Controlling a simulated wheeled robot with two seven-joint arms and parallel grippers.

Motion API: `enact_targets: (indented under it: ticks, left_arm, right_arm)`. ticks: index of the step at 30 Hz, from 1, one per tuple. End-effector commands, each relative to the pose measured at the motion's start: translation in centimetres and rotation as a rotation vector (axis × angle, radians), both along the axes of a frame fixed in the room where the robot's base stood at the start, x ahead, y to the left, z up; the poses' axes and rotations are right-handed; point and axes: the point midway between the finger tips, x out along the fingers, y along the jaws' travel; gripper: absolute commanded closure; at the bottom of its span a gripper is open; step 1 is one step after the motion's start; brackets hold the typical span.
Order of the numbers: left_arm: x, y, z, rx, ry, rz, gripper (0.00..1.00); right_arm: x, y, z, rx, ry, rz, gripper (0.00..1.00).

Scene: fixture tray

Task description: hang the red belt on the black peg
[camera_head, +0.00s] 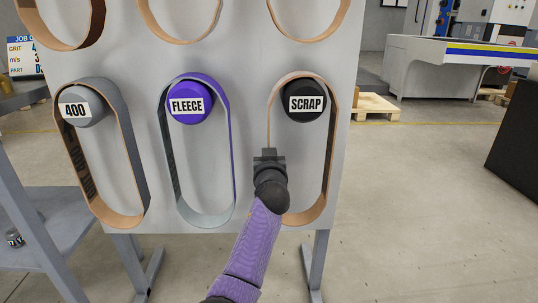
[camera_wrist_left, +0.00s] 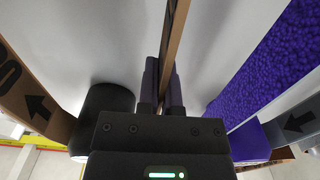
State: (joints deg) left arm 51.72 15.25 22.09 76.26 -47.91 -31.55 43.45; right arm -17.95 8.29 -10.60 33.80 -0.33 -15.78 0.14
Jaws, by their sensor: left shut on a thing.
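The black peg (camera_head: 306,111), labelled SCRAP, is at the right of the grey panel in the head view. A belt loop (camera_head: 328,165) surrounds it, its top close over the peg and its bottom hanging below. The loop shows a tan inner face and a slightly reddish edge; I take it as the red belt. I cannot tell whether its top rests on the peg. My left gripper (camera_head: 268,155) is shut on the loop's left strand, below and left of the peg. In the left wrist view a brown strand (camera_wrist_left: 174,50) runs between the fingers.
The purple FLEECE peg (camera_head: 186,112) with a purple belt (camera_head: 231,160) is just left of my gripper. The grey 400 peg (camera_head: 85,118) holds a grey belt (camera_head: 130,155) farther left. More loops (camera_head: 175,30) hang above.

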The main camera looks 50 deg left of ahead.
Motion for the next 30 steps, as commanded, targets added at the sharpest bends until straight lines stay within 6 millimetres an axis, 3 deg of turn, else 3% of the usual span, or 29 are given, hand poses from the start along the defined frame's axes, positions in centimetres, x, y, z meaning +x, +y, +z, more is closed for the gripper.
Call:
enact_targets:
  ticks: [4,6,10,15,18,26,30]
  left_arm:
    - [0.0,0.0,0.1,0.001,-0.002,0.0,1.0]
    - [0.0,0.0,0.1,0.001,-0.002,0.0,0.8]
    - [0.0,0.0,0.1,0.0,-0.001,0.0,0.53]
    - [0.0,0.0,0.1,0.0,-0.001,0.0,0.53]
    - [0.0,0.0,0.1,0.0,0.0,0.0,0.35]
    - [-0.1,-0.1,0.1,0.001,-0.001,0.0,0.35]
    - [-0.8,-1.1,0.4,0.0,-0.004,-0.002,0.35]
  right_arm:
    - [0.1,0.0,0.0,0.0,-0.002,0.0,1.0]
    - [0.1,0.0,0.0,0.0,-0.002,0.0,1.0]
    - [0.1,0.0,0.0,0.0,-0.002,0.0,1.0]
    - [0.1,0.0,0.0,0.0,-0.002,0.0,1.0]
    - [0.1,0.0,0.0,0.0,-0.002,0.0,1.0]
    - [0.1,0.0,0.1,0.0,-0.003,0.0,1.0]
    - [0.5,0.0,0.8,0.0,-0.013,0.0,1.0]
